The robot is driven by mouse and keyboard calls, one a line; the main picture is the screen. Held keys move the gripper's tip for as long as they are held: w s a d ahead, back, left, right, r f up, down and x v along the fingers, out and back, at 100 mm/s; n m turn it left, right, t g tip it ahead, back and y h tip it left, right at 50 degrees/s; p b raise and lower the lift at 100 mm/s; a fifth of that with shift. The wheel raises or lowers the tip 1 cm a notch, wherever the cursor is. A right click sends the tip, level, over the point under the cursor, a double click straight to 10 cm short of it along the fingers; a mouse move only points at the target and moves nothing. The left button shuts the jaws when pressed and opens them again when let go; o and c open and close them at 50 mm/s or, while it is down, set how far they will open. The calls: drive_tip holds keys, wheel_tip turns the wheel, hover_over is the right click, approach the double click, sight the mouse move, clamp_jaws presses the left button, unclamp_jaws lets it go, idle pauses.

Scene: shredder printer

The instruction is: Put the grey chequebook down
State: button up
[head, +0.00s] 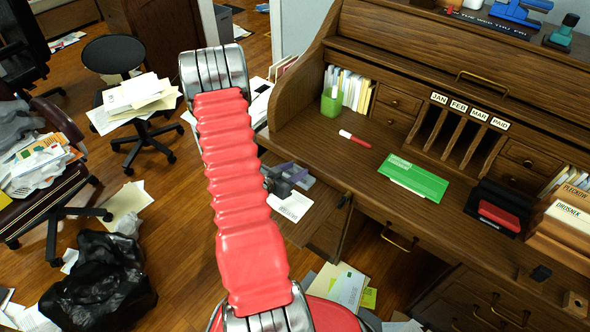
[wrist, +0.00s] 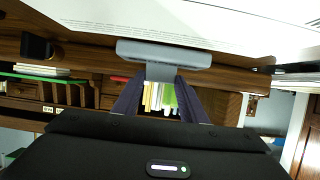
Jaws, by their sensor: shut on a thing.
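My gripper (head: 277,183) is partly hidden behind my red arm in the head view, beside the left end of the roll-top desk (head: 385,150). In the wrist view its two purple fingers (wrist: 161,88) are closed on a pale grey piece (wrist: 163,54), which I take as the grey chequebook. It shows as a wide bar with a narrower part between the fingers. A white printed sheet (wrist: 200,25) spans the top of the wrist view, close to the grey piece. I cannot tell whether they touch. A white paper (head: 291,206) shows below my gripper in the head view.
On the desk are a green booklet (head: 413,179), a red marker (head: 354,138), a green cup (head: 331,104) and a red-and-black stamp pad (head: 499,215). The desktop between them has bare room. Papers (head: 345,287) and a black bag (head: 98,281) lie on the floor.

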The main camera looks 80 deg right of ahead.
idle(0.3)
drive_tip(key=o, duration=1.1)
drive_tip(key=shift+f, duration=0.15)
drive_tip(key=shift+c, duration=0.2)
drive_tip(key=shift+w+a+r, duration=0.25)
drive_tip(key=shift+a+r, duration=0.1)
drive_tip(key=shift+a, duration=0.15)
drive_tip(key=v, duration=1)
drive_tip(key=shift+a+r, duration=0.2)
drive_tip(key=shift+a, duration=0.15)
drive_tip(key=shift+w, duration=0.1)
